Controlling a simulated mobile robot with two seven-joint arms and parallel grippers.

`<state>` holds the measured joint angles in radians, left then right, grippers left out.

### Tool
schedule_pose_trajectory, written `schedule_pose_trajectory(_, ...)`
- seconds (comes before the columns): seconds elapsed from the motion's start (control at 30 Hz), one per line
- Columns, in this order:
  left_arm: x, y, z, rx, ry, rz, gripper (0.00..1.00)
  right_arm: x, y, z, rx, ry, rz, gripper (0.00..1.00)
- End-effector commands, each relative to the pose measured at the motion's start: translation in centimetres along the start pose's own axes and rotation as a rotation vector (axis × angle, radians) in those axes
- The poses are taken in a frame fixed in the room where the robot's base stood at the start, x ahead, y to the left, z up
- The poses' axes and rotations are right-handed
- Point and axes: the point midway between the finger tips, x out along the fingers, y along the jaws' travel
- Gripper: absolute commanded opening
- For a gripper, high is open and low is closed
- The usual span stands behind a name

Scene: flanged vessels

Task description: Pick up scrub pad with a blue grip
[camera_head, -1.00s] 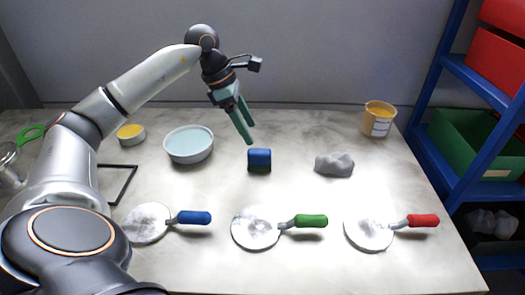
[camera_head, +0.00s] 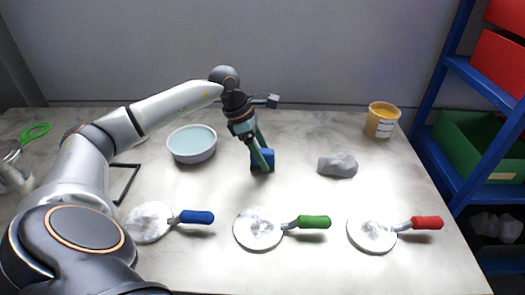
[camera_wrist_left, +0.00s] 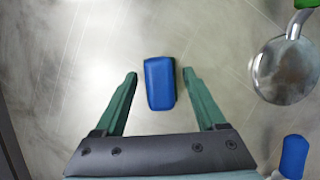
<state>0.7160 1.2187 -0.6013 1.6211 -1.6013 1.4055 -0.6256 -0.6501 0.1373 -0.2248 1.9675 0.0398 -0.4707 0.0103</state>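The scrub pad with a blue grip (camera_head: 268,159) stands on the table near the middle, its blue top showing and its lower part partly hidden by my gripper in the head view. In the left wrist view the blue grip (camera_wrist_left: 159,83) lies between the two green fingers, with a gap on each side. My left gripper (camera_head: 263,160) points down at the pad and is open; its fingers (camera_wrist_left: 159,82) are spread on either side of it. I cannot tell exactly how high the fingertips are. My right gripper is not in view.
A pale blue bowl (camera_head: 192,145) stands to the left, and a grey lump (camera_head: 338,166) lies to the right. Round tools with blue (camera_head: 196,217), green (camera_head: 313,222) and red (camera_head: 427,223) handles lie in front. A yellow tub (camera_head: 381,121) stands at the back right.

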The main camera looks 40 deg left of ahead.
Motion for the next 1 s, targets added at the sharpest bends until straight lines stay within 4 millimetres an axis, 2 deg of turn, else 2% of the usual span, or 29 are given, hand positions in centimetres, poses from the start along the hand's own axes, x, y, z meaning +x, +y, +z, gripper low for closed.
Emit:
schedule_pose_trajectory(0.07, -0.03, 0.01, 0.00, 0.000, 0.000, 0.000, 0.63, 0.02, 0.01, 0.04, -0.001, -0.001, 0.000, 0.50)
schedule_pose_trajectory(0.6, -0.07, 0.02, 0.00, 0.000, 0.000, 0.000, 0.02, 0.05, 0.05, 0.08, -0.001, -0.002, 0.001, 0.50)
schedule_pose_trajectory(1.0, -0.15, 0.03, 0.05, 0.000, -0.001, 0.001, 0.00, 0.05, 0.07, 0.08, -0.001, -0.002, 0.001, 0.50)
